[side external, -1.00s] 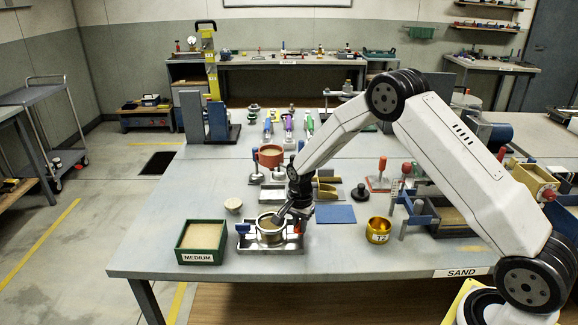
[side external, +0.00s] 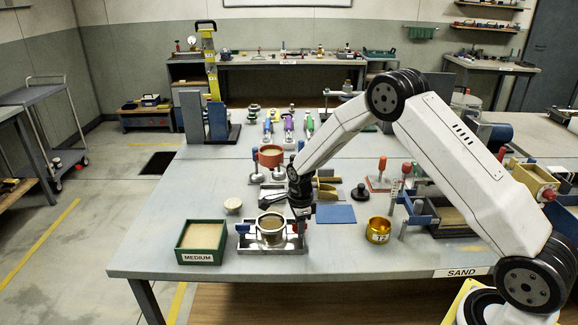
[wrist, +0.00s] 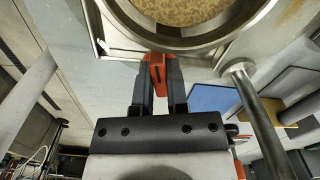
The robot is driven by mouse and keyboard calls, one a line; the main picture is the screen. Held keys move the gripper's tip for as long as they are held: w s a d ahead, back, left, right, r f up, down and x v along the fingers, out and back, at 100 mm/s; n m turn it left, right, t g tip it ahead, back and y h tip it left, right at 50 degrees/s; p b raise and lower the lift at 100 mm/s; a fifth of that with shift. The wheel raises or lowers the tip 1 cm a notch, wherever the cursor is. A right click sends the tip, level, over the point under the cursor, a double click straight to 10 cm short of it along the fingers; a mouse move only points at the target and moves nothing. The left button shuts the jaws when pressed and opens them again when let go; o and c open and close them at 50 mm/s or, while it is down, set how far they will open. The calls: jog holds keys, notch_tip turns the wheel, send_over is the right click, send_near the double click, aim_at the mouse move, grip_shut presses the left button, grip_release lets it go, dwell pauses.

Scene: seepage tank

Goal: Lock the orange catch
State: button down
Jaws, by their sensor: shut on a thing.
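The orange catch (wrist: 156,72) shows in the wrist view between my two dark fingers, close to the rim of the round metal vessel (wrist: 225,35) with tan, grainy contents. My gripper (wrist: 158,85) is shut on the catch. The vessel stands on a bright metal base plate (side external: 262,249). A blue catch (side external: 242,228) sits at the plate's left side.
A green box of sand marked MEDIUM (side external: 202,240) stands left of the base plate. A gold cup (side external: 378,230) and a blue mat (side external: 336,214) lie to the right. A small pale bowl (side external: 232,205) is behind left. A metal rod (wrist: 254,110) stands close right of my fingers in the wrist view.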

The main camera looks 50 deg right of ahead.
jog(key=shift+m, duration=1.6)
jog(key=c, duration=1)
grip_release()
jog(key=shift+r, duration=0.15)
jog(key=shift+r, duration=3.85)
